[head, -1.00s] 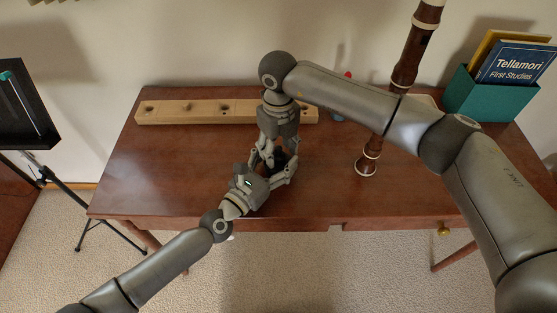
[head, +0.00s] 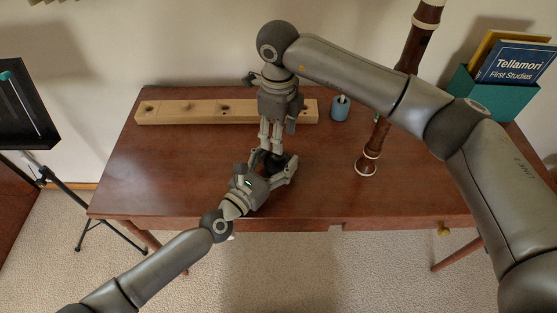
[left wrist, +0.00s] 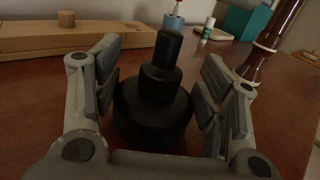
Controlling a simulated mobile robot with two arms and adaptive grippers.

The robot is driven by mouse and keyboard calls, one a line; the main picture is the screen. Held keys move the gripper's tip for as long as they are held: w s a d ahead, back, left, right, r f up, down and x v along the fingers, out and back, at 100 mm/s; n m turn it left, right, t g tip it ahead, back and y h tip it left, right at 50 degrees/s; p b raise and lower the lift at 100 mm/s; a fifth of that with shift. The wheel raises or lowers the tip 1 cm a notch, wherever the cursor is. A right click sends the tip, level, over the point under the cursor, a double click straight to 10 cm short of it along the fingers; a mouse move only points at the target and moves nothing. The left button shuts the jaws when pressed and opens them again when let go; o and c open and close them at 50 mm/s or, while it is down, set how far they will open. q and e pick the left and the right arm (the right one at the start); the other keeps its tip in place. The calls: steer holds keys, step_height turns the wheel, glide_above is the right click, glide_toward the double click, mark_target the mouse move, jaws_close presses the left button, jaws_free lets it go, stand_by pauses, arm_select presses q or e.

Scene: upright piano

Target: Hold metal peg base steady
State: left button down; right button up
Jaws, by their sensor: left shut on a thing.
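The metal peg base is a black, stepped, round piece standing upright on the brown table; it fills the middle of the left wrist view (left wrist: 153,105). In the head view only a dark bit of it shows between the grippers. My left gripper (head: 272,170) has its fingers on either side of the base, low at the table, and is shut on it; these grey fingers also flank it in the left wrist view. My right gripper (head: 271,142) points down just above and behind the base. Its fingers look close together, but their tips are partly hidden, and whether they hold anything is unclear.
A long wooden block with holes (head: 190,110) lies at the table's back. A blue cup (head: 340,109) stands right of it. A brown wooden wind instrument (head: 369,160) stands further right, near a teal book box (head: 490,100). The table's left front (head: 150,180) is clear.

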mark_target(270, 169)
steer(key=shift+r+n, duration=0.2)
steer(key=shift+n, duration=0.2)
steer(key=shift+f, duration=0.15)
steer(key=shift+f, duration=3.9)
steer(key=shift+c, duration=0.5)
jaws_close()
steer(key=m, duration=0.6)
steer(key=shift+m, duration=0.4)
steer(key=shift+o, duration=0.7)
jaws_free()
